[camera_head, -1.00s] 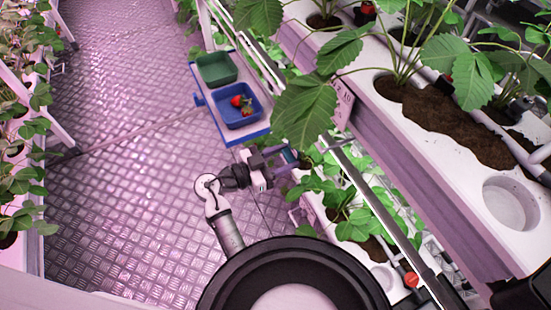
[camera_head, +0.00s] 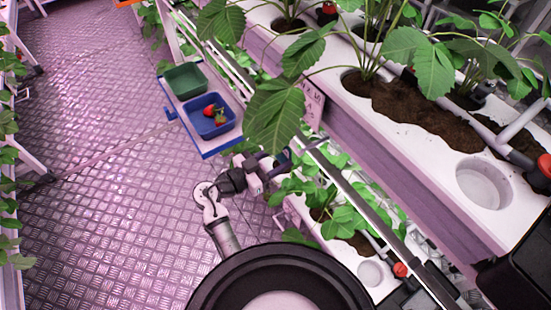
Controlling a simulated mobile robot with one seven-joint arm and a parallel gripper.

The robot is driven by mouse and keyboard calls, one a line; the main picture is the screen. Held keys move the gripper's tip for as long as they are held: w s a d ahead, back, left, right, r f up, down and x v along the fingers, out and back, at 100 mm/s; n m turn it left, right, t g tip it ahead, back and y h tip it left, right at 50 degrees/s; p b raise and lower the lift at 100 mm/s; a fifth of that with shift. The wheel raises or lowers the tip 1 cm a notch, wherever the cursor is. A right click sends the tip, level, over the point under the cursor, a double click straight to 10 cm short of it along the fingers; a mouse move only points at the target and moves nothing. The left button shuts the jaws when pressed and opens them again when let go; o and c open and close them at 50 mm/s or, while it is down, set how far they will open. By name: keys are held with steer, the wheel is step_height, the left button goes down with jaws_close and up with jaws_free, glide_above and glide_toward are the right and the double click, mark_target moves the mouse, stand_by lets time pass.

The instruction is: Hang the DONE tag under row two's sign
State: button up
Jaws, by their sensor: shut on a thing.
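My gripper (camera_head: 277,164) is beside the rack, below a big strawberry leaf. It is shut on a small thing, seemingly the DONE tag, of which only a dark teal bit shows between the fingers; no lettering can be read. A pale pink sign (camera_head: 312,103) with dark characters is on the end of the upper white trough, above and right of my gripper. The leaf partly covers the sign, and I cannot read its row number. My gripper and the sign look apart in the picture.
A blue-edged shelf (camera_head: 222,146) at the rack's end holds a green bin (camera_head: 184,79) and a blue bin (camera_head: 222,125) with red strawberries. The leaf (camera_head: 275,118) hangs close above my gripper. A lower planted trough (camera_head: 328,230) is to its right. The metal floor (camera_head: 100,190) at left is clear.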

steer(key=o, duration=1)
steer(key=b+v, duration=0.3)
steer(key=v, duration=1.1)
steer(key=shift+b, duration=0.4)
